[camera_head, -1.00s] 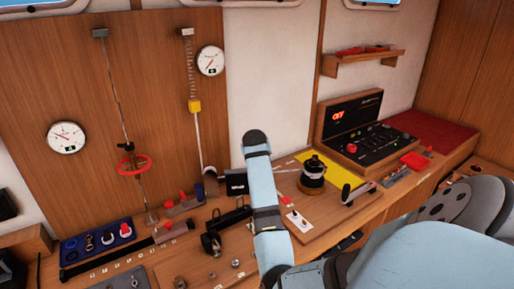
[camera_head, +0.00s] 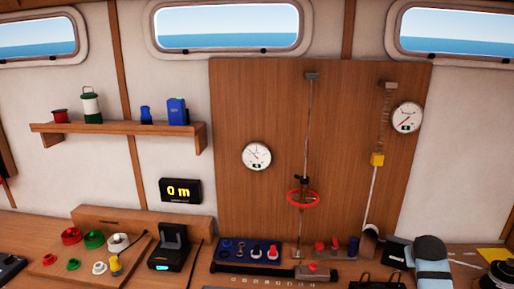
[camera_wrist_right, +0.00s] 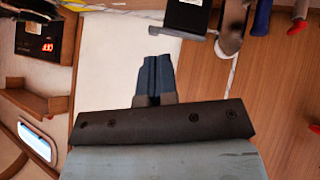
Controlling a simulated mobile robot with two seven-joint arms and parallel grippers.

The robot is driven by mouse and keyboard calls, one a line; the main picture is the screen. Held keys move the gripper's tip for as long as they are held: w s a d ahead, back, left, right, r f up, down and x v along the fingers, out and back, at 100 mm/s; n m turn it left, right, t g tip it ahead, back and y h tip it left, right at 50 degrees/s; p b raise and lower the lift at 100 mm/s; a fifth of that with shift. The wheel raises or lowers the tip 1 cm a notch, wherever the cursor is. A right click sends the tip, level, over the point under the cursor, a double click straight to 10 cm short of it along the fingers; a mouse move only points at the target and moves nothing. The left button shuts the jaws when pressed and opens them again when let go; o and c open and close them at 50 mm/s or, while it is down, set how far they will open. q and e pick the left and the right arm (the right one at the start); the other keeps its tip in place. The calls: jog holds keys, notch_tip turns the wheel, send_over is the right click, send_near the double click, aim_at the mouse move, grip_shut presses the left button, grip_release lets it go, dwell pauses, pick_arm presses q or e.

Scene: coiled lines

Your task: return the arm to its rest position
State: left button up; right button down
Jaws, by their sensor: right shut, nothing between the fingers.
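My right gripper (camera_wrist_right: 153,80) shows in the right wrist view with its two dark blue fingers together and nothing between them. Behind the fingers is the white wall strip (camera_wrist_right: 110,60), with wooden panelling (camera_wrist_right: 190,110) beside it. In the head view part of my right arm (camera_head: 430,262), light blue with a dark rounded end, stands at the lower right, in front of the bench. Its fingers cannot be made out there. My left arm and gripper are in neither current view.
A wooden board (camera_head: 345,130) carries dials and a rod with a red ring (camera_head: 302,198). A blue tray (camera_head: 245,251), a dark device (camera_head: 172,248) and coloured reels (camera_head: 93,239) lie on the bench.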

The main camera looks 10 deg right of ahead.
jog(key=s+a+f+n+g+y, duration=0.1)
jog(key=s+a+f+n+y, duration=0.25)
jog(key=s+a, duration=1.2)
jog(key=s+a+f+n+g+y, duration=0.1)
jog(key=s+a+f+n+y, duration=0.25)
jog(key=s+a, duration=1.2)
jog(key=w+a+f+t+y, duration=0.1)
jog(key=w+a+f+t, duration=0.2)
jog(key=f, duration=0.3)
jog(key=w+a+f+t+y, duration=0.2)
jog(key=w+a+f+t, duration=0.2)
jog(key=f, duration=0.3)
jog(key=shift+a+f+n, duration=0.2)
jog(key=shift+a+n, duration=0.1)
jog(key=shift+n, duration=0.1)
jog(key=shift+w, duration=0.15)
